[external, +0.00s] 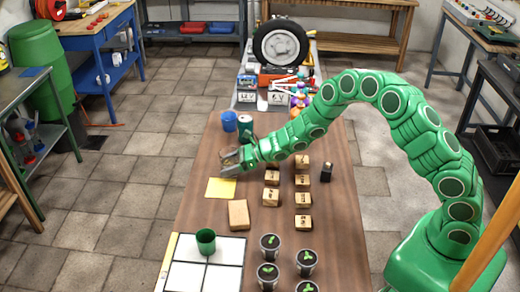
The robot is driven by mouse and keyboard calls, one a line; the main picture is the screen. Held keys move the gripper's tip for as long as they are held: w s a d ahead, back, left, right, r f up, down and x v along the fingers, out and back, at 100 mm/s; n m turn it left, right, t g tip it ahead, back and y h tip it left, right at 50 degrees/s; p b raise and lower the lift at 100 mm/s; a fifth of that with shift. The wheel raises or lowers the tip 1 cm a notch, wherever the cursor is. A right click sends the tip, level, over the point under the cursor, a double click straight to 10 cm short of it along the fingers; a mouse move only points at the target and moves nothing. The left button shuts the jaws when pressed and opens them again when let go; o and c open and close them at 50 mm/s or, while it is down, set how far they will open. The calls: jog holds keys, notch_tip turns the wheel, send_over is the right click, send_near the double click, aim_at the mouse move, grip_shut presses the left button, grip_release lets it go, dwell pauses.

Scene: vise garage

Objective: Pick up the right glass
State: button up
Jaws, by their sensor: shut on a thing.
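My gripper (229,162) is at the left edge of the wooden table (190,212), just above a yellow sheet (221,188). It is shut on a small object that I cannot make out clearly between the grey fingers. A blue cup (229,122) stands upright behind my gripper, and a dark green can-like cup (245,127) stands beside it on the right. A green cup (206,241) stands on a white gridded board (228,275) at the front left. I cannot tell which of these is the right glass.
Wooden blocks (303,181) stand in two columns right of my gripper, with a black container (326,172) beside them. A larger wooden block (238,214) lies in front of the yellow sheet. Several potted seedlings (269,245) stand at the front. Tools and a wheel (281,46) are behind.

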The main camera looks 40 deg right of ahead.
jog(key=shift+r, duration=0.15)
jog(key=shift+r, duration=1.35)
jog(key=s+d+r, duration=0.2)
jog(key=s+r, duration=0.3)
jog(key=s, duration=0.1)
jog(key=s+d+r, duration=0.2)
jog(key=s+r, duration=0.2)
jog(key=s, duration=0.2)
jog(key=shift+s+d+r, duration=0.3)
jog(key=shift+s+r, duration=0.1)
